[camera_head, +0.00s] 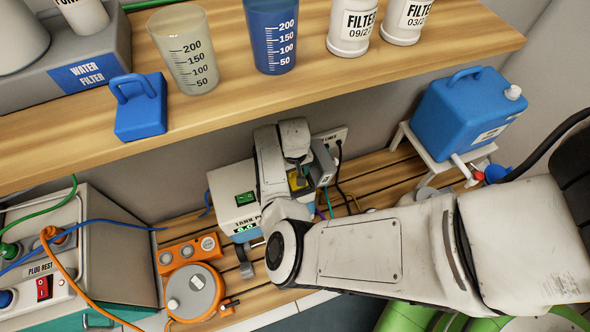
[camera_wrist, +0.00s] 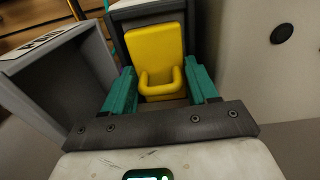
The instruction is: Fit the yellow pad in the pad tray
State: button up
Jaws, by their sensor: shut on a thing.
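The yellow pad (camera_wrist: 155,45) is a flat block with a looped handle, seen in the wrist view. My gripper (camera_wrist: 162,82) has its two teal fingers on either side of the handle and is shut on it. In the head view a bit of the yellow pad (camera_head: 297,180) shows under my wrist, low by the back wall. A grey open-fronted housing (camera_wrist: 122,14) stands around or just behind the pad's far end. This may be the pad tray; I cannot tell how far the pad is inside it.
A grey box (camera_wrist: 57,72) with a label is close left of my fingers. A white unit with a green switch (camera_head: 245,198) stands beside my wrist. The wooden shelf (camera_head: 330,85) overhangs, bearing a blue handled pad (camera_head: 141,116) and cups. A blue canister (camera_head: 464,112) stands right.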

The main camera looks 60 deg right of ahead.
aim_at(295, 176)
jog(key=shift+s+a+f+y+p, duration=0.15)
jog(key=shift+s+f+p, duration=0.15)
jog(key=shift+s+f, duration=0.35)
jog(key=shift+s+a+f+y+p, duration=0.15)
jog(key=shift+s+f+p, duration=0.15)
jog(key=shift+f, duration=0.5)
jog(key=o, duration=0.8)
jog(key=shift+d, duration=0.1)
jog(key=o, duration=0.3)
jog(key=shift+s+d+r, duration=0.1)
jog(key=shift+d, duration=0.05)
jog(key=shift+d+r+p, duration=0.15)
jog(key=shift+r+p, duration=0.6)
jog(key=shift+r, duration=0.05)
jog(key=w+r, duration=0.1)
jog(key=w+r+p, duration=0.1)
jog(key=r, duration=0.1)
jog(key=w+r+p, duration=0.1)
jog(key=r, duration=0.1)
notch_tip(295, 176, up, 7)
jog(key=s+p, duration=0.1)
jog(key=p, duration=0.1)
jog(key=shift+s+a, duration=0.3)
jog(key=shift+s, duration=0.05)
jog(key=shift+d+f, duration=0.1)
